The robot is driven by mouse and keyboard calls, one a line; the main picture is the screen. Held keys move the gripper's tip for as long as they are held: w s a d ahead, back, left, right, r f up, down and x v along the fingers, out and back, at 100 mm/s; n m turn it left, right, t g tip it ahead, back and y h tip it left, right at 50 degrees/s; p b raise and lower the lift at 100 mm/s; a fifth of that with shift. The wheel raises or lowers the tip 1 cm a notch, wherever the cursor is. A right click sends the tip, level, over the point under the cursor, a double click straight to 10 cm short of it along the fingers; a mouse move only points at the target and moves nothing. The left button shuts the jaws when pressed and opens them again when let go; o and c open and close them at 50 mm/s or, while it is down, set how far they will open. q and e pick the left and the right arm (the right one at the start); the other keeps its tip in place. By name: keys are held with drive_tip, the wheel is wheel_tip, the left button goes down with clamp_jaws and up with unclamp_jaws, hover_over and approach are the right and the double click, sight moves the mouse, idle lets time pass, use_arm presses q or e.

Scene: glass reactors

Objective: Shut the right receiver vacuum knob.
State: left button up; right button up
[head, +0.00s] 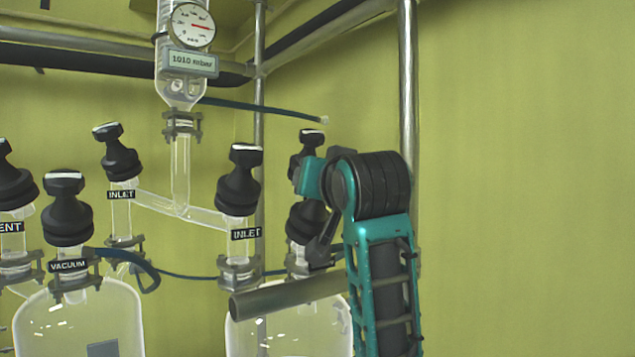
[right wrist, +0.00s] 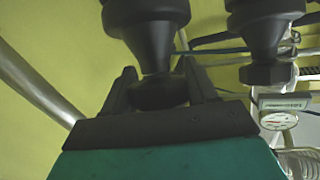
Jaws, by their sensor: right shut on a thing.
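My right gripper (head: 302,190) is at the black knobs on the right side of the right receiver (head: 290,330), a clear glass vessel. In the right wrist view my right gripper (right wrist: 158,88) is shut on the grip of a black knob (right wrist: 148,25), with one finger on each side. In the head view the body of that knob (head: 305,222) shows beneath my gripper. No label on it can be read, and its grip is mostly hidden by my gripper. My left gripper is not in view.
An INLET knob (head: 238,185) stands just left of the held one, and another black knob (head: 308,143) shows above my gripper. A VACUUM knob (head: 68,215) is on the left vessel (head: 80,315). A metal post (head: 408,80) rises behind my arm. The right is free.

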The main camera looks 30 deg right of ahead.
drive_tip(key=m+g+h, duration=0.1)
drive_tip(key=m+h, duration=0.1)
drive_tip(key=m+g+h, duration=0.1)
drive_tip(key=m+h, duration=0.1)
drive_tip(key=shift+d+f+m+g, duration=0.1)
drive_tip(key=shift+d+m+g, duration=0.05)
drive_tip(key=shift+m+g, duration=0.2)
drive_tip(key=m+g+h, duration=0.2)
drive_tip(key=m+g, duration=0.1)
drive_tip(key=m+g+h, duration=0.1)
drive_tip(key=m, duration=0.1)
drive_tip(key=shift+s+d+f, duration=0.15)
drive_tip(key=shift+s+d, duration=0.05)
drive_tip(key=shift+s, duration=0.05)
drive_tip(key=m+g, duration=0.5)
drive_tip(key=shift+s+d+f+m+g+h, duration=0.15)
drive_tip(key=shift+s+m+g+h, duration=0.2)
drive_tip(key=shift+h, duration=0.05)
drive_tip(key=shift+s+f+m+g+y, duration=0.15)
drive_tip(key=shift+m+g+y, duration=0.15)
drive_tip(key=shift+m+g, duration=0.95)
drive_tip(key=o, duration=1)
drive_tip(key=shift+c, duration=0.2)
